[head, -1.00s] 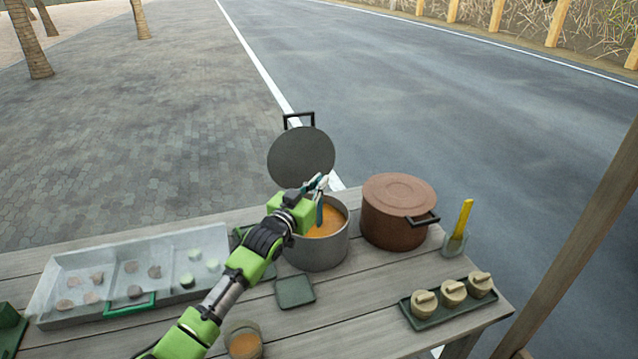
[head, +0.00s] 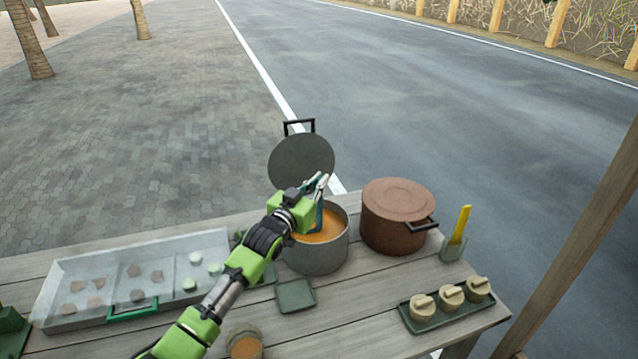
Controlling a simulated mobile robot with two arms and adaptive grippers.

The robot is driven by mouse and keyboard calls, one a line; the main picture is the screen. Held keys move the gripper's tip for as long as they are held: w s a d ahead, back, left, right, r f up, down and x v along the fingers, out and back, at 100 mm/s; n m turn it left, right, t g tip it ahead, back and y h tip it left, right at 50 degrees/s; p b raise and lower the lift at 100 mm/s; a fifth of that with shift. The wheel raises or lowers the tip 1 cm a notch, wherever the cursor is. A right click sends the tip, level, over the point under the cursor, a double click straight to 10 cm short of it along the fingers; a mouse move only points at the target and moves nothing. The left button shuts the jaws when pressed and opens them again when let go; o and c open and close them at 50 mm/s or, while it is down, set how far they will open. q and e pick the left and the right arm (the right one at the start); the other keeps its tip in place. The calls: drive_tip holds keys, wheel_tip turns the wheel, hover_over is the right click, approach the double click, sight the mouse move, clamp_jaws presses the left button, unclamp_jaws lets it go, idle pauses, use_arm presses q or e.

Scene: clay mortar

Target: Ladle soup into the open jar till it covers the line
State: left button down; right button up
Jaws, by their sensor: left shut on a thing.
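The grey pot (head: 318,259) stands open on the table with orange soup (head: 325,226) in it and its dark lid (head: 301,161) raised behind. My left gripper (head: 318,190) is over the pot, shut on a thin teal handle (head: 319,217) that reaches down toward the soup. The ladle's bowl is hidden. The open glass jar (head: 244,343) stands at the front edge, partly behind my left arm, with orange soup inside. The line on it cannot be made out. My right gripper is not in view.
A brown lidded pot (head: 397,217) stands right of the grey one. A clear-covered case (head: 90,265) fills the left. A green square mat (head: 295,294) lies before the pot.

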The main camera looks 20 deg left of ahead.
use_arm(q)
drive_tip(key=shift+r+p, duration=3.7)
drive_tip(key=shift+r, duration=0.8)
drive_tip(key=shift+d, duration=0.1)
